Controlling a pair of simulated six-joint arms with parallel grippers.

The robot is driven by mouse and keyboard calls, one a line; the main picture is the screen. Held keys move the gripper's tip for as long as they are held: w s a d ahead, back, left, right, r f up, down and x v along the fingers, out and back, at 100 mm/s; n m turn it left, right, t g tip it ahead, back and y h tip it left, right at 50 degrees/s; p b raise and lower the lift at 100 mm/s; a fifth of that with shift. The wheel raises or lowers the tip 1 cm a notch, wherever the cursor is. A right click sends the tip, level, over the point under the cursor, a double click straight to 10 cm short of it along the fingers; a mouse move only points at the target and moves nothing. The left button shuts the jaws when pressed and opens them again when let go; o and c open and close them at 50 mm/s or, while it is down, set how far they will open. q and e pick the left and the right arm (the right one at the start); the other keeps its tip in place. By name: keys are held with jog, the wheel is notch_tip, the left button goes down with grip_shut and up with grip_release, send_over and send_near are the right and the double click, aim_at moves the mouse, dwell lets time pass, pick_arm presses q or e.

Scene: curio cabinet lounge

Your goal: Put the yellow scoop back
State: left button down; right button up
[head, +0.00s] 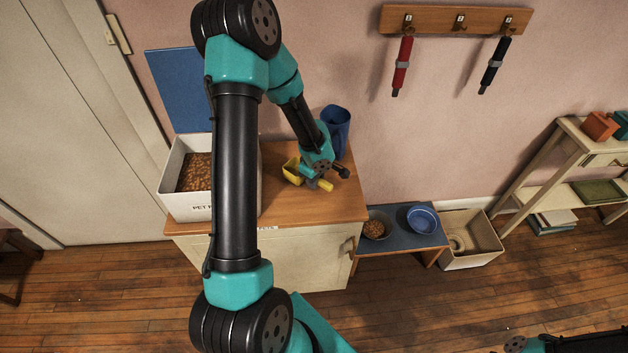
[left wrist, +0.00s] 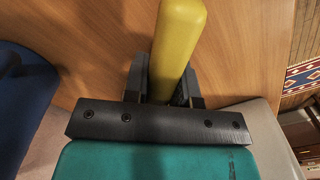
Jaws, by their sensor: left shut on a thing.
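The yellow scoop (head: 291,172) is just over or on the wooden top of the cabinet (head: 280,212), to the right of the white pet food bin (head: 190,208). I cannot tell whether it touches the top. My left gripper (head: 317,183) is shut on its handle; the scoop's bowl lies to the left of the fingers. In the left wrist view the yellow handle (left wrist: 178,45) runs between the two dark fingers, over the wood. The bin is open and holds brown kibble (head: 195,172); its blue lid (head: 180,88) stands up behind it. My right gripper is not in view.
A blue jug (head: 336,130) stands at the back right of the cabinet top, close to my left gripper. A low bench (head: 395,237) with two bowls stands right of the cabinet.

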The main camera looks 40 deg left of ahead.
pick_arm(q)
jog(key=shift+f, duration=0.35)
jog(key=c, duration=0.9)
grip_release()
jog(key=shift+r, duration=0.2)
notch_tip(320, 180, up, 12)
